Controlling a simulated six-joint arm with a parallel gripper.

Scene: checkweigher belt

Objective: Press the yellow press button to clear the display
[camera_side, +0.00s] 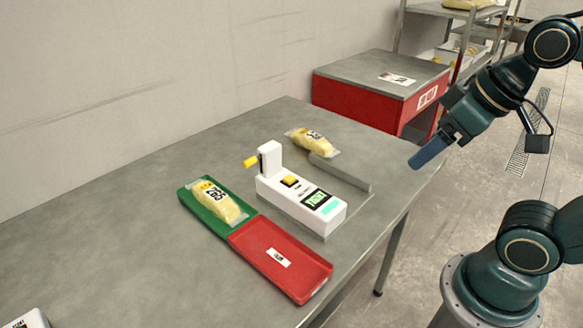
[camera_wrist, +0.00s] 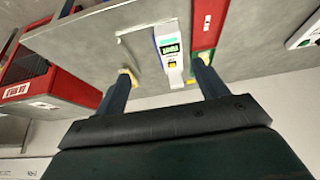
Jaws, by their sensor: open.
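The white checkweigher unit (camera_side: 300,205) stands on the grey table. Its square yellow press button (camera_side: 289,181) is on top, beside the lit green display (camera_side: 316,199), which shows dark characters too small to read surely. A yellow lever (camera_side: 251,161) sticks out from the unit's upright end. In the wrist view the button (camera_wrist: 173,65) and display (camera_wrist: 171,47) show between my fingers. My gripper (camera_side: 430,153) is at the table's right side, above table height and well apart from the unit. Its two fingers (camera_wrist: 163,80) are spread with nothing between them.
A green tray (camera_side: 186,201) holds a wrapped yellow pack (camera_side: 217,202). An empty red tray (camera_side: 300,285) adjoins it. Another pack (camera_side: 312,143) lies behind the unit, by a low grey bar (camera_side: 340,172). A red cabinet (camera_side: 350,92) stands behind the table.

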